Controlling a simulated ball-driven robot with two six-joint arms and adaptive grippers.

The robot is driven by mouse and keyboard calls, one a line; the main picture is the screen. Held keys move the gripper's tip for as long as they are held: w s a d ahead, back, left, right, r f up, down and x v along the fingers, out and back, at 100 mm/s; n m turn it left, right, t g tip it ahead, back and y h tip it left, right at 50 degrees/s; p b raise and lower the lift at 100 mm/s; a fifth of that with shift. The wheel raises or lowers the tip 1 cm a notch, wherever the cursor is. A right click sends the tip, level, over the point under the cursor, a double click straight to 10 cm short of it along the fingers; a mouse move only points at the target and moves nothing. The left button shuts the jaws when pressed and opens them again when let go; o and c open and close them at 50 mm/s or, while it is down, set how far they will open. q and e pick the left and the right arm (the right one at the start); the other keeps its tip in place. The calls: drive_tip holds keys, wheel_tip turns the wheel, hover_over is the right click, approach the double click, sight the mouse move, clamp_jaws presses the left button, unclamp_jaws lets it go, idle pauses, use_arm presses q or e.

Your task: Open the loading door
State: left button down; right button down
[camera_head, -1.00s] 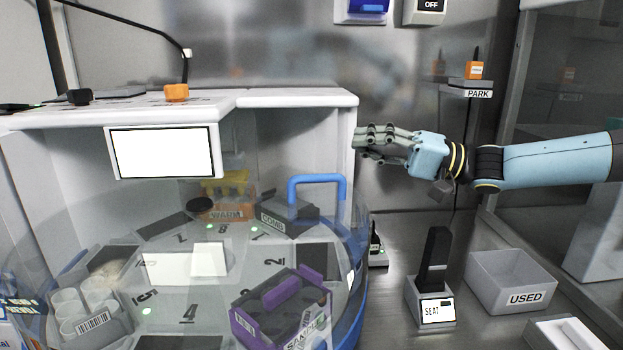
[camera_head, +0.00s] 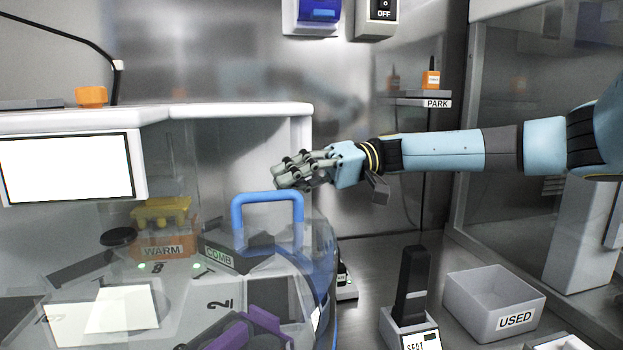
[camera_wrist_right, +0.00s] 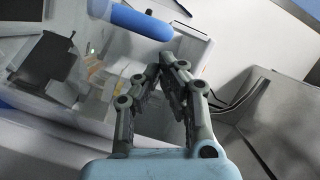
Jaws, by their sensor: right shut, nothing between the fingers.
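The loading door is a clear curved cover (camera_head: 318,245) on the front of the white machine, with a blue loop handle (camera_head: 267,197) standing up near its right end. My right gripper (camera_head: 278,178) is shut and empty, just above and right of the handle in the head view. In the right wrist view the shut fingertips (camera_wrist_right: 172,62) lie just below the end of the blue handle (camera_wrist_right: 140,20). A gap seems to remain, but I cannot tell the exact distance. My left gripper is in neither view.
Behind the cover are an orange WARM block (camera_head: 163,245) and a purple rack (camera_head: 250,325). To the right stand a black device on the SEAT stand (camera_head: 410,290), an open USED bin (camera_head: 500,310) and a PARK shelf (camera_head: 420,101).

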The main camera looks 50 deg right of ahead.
drive_tip(key=shift+x, duration=1.05)
